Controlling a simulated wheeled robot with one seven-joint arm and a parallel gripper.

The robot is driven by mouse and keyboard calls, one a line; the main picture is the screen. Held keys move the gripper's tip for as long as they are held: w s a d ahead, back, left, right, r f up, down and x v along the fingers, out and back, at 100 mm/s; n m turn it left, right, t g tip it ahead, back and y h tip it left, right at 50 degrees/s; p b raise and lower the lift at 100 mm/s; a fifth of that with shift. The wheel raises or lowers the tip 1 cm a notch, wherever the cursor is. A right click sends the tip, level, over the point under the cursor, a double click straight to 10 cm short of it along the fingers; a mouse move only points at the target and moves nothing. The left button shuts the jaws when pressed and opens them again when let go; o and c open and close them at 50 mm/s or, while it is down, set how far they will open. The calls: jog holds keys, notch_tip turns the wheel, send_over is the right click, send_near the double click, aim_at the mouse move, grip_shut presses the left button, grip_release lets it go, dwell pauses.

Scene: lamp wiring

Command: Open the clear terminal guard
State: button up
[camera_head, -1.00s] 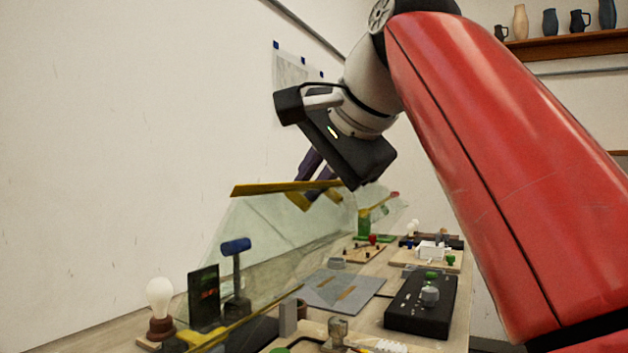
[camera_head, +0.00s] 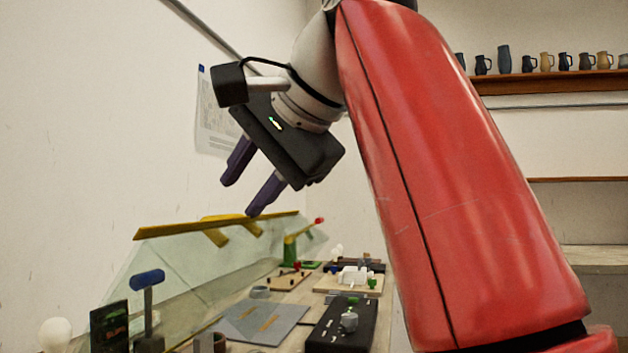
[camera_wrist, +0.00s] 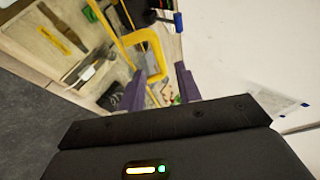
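The clear terminal guard (camera_head: 180,268) is a transparent panel with a yellow top edge and a yellow handle (camera_head: 217,238). It stands raised and leaning along the wall side of the bench, above the bench parts. In the wrist view the handle (camera_wrist: 156,55) is a yellow loop beyond the fingertips. My gripper (camera_head: 241,198) is above the guard's yellow edge, with its two purple fingers spread wide and nothing between them. The fingers look apart from the handle. The wrist view also shows my gripper (camera_wrist: 158,90) open. The guard's lower edge is partly out of frame.
A blue-topped post (camera_head: 147,280), a dark panel (camera_head: 109,328) and a white bulb (camera_head: 55,334) stand at the lower left. A grey plate (camera_head: 255,322) and a black box (camera_head: 342,325) lie on the bench. The wall is close on the left.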

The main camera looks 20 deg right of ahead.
jog(key=s+d, duration=0.4)
jog(key=s, duration=0.6)
jog(key=shift+d, duration=0.25)
